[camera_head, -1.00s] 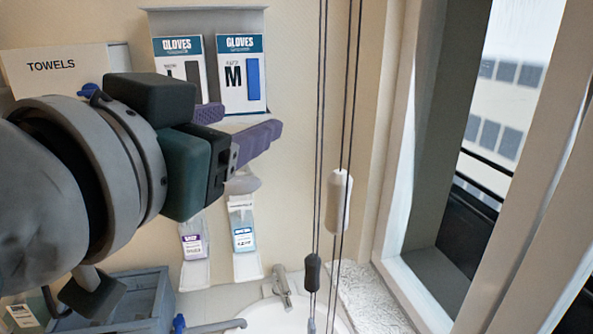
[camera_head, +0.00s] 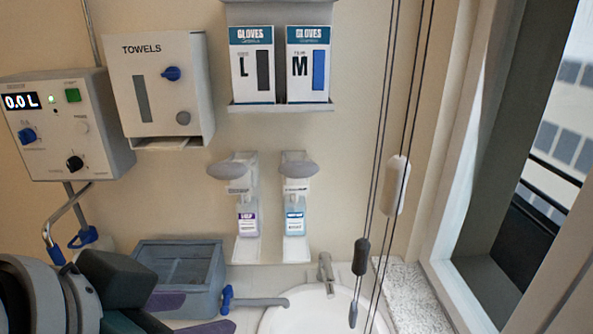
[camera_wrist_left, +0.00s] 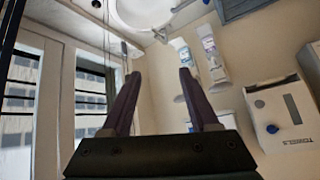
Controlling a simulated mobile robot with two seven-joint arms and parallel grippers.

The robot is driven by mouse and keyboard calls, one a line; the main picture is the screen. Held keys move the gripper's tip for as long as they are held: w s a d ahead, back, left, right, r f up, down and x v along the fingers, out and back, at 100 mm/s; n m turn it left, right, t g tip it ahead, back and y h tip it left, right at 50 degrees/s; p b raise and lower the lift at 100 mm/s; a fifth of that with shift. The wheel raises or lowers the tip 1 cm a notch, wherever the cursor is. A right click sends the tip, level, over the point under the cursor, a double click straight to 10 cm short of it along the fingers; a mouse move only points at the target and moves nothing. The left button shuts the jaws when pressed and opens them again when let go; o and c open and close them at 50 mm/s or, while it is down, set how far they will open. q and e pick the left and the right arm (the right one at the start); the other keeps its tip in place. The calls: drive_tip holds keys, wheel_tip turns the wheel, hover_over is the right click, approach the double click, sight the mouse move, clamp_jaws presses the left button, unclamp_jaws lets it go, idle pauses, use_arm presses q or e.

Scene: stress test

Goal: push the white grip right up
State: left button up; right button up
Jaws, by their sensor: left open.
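The white grip (camera_head: 397,185) is a small upright cylinder on one of the dark cords hanging in front of the wall, beside the window. A dark grip (camera_head: 361,257) hangs lower on the cords to its left. My left gripper (camera_head: 208,311) is low at the left of the head view, partly cut off by the bottom edge, well below and left of the white grip and apart from it. In the left wrist view its two purple fingers (camera_wrist_left: 159,74) stand apart with nothing between them. I cannot make out the white grip in the wrist view. My right gripper is not in view.
A basin (camera_head: 285,318) with a tap (camera_head: 326,272) lies below the cords. The window frame (camera_head: 470,190) is close on the right. Two dispensers, glove boxes (camera_head: 251,63), a towel box (camera_head: 160,85) and a grey bin (camera_head: 180,265) are to the left.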

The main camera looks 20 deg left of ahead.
use_arm(q)
drive_tip(key=s+f+g, duration=0.2)
drive_tip(key=s, duration=0.3)
drive_tip(key=shift+s+a+f, duration=0.2)
drive_tip(key=shift+a+f, duration=0.1)
drive_tip(key=shift+a, duration=0.05)
